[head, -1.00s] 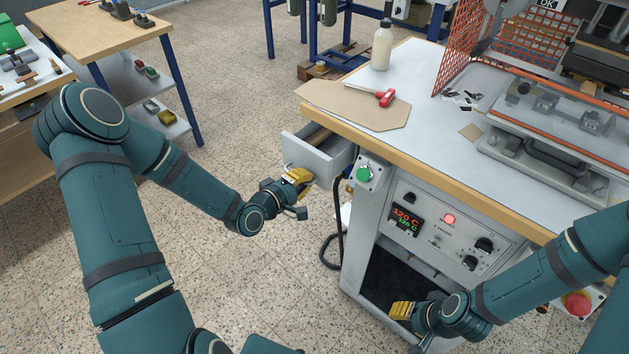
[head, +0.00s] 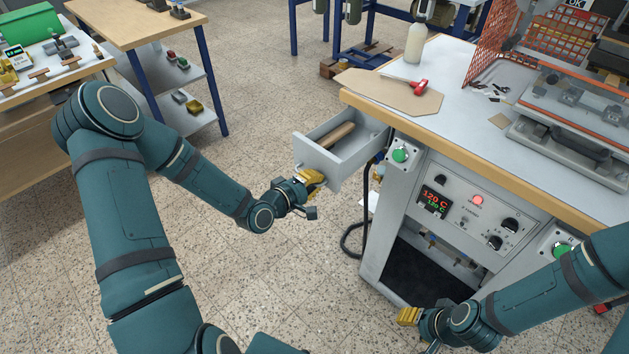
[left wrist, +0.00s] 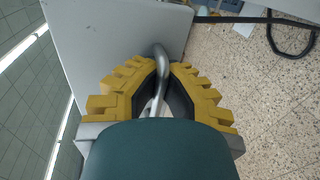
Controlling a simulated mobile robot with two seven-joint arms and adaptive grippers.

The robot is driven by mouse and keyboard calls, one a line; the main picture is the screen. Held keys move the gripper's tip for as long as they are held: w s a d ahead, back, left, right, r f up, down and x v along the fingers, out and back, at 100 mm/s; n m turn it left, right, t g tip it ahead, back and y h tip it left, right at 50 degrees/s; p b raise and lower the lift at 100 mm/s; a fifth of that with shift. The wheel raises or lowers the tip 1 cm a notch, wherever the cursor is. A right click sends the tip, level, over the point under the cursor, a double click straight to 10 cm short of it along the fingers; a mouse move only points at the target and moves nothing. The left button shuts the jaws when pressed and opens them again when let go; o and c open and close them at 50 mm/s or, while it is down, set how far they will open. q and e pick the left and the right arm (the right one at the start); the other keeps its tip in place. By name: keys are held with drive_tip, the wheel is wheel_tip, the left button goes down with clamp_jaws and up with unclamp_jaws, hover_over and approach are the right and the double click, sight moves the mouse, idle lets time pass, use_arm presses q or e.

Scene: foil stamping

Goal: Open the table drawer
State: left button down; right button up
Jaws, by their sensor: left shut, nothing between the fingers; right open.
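The grey table drawer (head: 362,158) is pulled out of the left end of the white machine table, and a wooden roller-like piece (head: 336,136) lies in it. My left gripper (head: 312,180) is at the drawer's front. In the left wrist view the drawer's front panel (left wrist: 110,45) is close ahead, and its curved metal handle (left wrist: 162,55) reaches between the yellow fingers of the left gripper (left wrist: 160,68). The fingers are shut about the handle, with no firm pinch on it visible. My right gripper (head: 408,316) is open and empty, low before the table's front.
A cardboard sheet (head: 385,92) with a red-handled tool (head: 420,88) and a white bottle (head: 415,44) lie and stand on the tabletop. A black cable (head: 350,238) hangs below the drawer. The floor (head: 250,110) left of the drawer is clear.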

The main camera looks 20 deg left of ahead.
use_arm(q)
drive_tip(key=shift+w+r, duration=0.15)
drive_tip(key=shift+r, duration=0.05)
drive_tip(key=c, duration=1.1)
unclamp_jaws()
drive_tip(key=shift+f, duration=0.1)
drive_tip(key=shift+o, duration=0.2)
drive_tip(key=v, duration=1.2)
drive_tip(key=shift+d, duration=0.1)
drive_tip(key=d+f+m+g, duration=0.6)
drive_tip(key=d+f+g, duration=0.1)
drive_tip(key=d+f, duration=0.35)
drive_tip(key=s+d+f+m+g+y, duration=0.1)
drive_tip(key=s+d+f+m+g, duration=0.5)
drive_tip(key=s, duration=0.3)
drive_tip(key=shift+d+y, duration=0.3)
drive_tip(key=shift+d, duration=0.4)
